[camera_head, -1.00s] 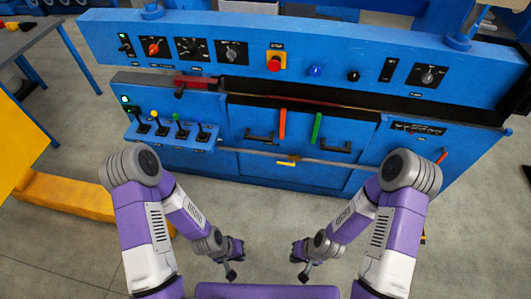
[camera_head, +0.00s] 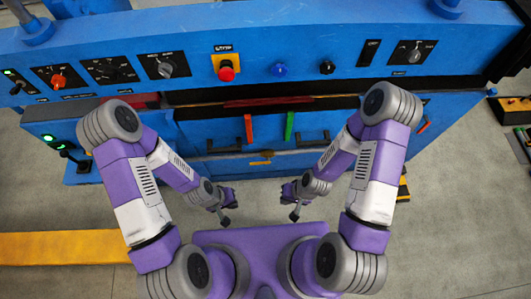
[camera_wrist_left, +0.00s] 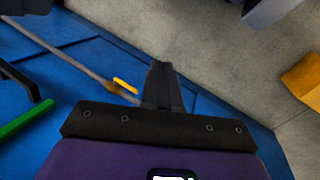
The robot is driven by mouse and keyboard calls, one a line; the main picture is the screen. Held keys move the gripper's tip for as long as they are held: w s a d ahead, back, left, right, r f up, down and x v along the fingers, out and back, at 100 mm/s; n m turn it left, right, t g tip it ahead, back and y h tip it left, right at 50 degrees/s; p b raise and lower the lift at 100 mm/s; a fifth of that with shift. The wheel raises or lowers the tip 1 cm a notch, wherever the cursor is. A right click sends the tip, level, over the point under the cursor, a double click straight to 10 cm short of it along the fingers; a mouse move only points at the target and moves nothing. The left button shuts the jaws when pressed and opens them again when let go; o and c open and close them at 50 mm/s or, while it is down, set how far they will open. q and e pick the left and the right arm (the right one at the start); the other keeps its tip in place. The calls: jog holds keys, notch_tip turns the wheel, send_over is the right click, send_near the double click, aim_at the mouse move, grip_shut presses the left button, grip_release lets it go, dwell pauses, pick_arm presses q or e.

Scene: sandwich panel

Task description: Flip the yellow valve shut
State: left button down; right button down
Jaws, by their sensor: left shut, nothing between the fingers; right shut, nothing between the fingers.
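The yellow valve (camera_head: 260,163) is a small yellow handle on a thin grey pipe low on the front of the blue panel, between my arms in the head view. In the left wrist view the valve handle (camera_wrist_left: 125,86) lies beside the pipe (camera_wrist_left: 62,55), roughly in line with it. My left gripper (camera_head: 226,221) is shut and empty, nearer to me than the valve and a little left of it. Its closed fingers (camera_wrist_left: 162,85) show in the wrist view, apart from the valve. My right gripper (camera_head: 294,217) is shut and empty, to the right.
A red handle (camera_head: 248,128) and a green handle (camera_head: 289,126) stand above the pipe. Above them are a red stop button (camera_head: 226,70), a blue button (camera_head: 279,69) and several knobs. A yellow beam (camera_head: 60,247) lies on the floor at left. Floor between grippers and panel is clear.

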aim_at(256, 164)
pick_arm(q)
jog(key=w+d+f+m+t+y+p, duration=0.1)
jog(key=w+d+f+t+y, duration=0.1)
jog(key=w, duration=0.5)
jog(key=w+d+f+m+t+y+p, duration=0.1)
jog(key=w+d+f+t+y, duration=0.1)
jog(key=w+d+f+t, duration=0.3)
jog(key=w+d+t, duration=0.1)
jog(key=w+d, duration=0.1)
jog(key=w, duration=0.1)
jog(key=shift+d+m+t, duration=0.3)
pick_arm(e)
jog(key=shift+s+a+r, duration=0.1)
jog(key=shift+s+r, duration=0.1)
jog(key=shift+r, duration=0.95)
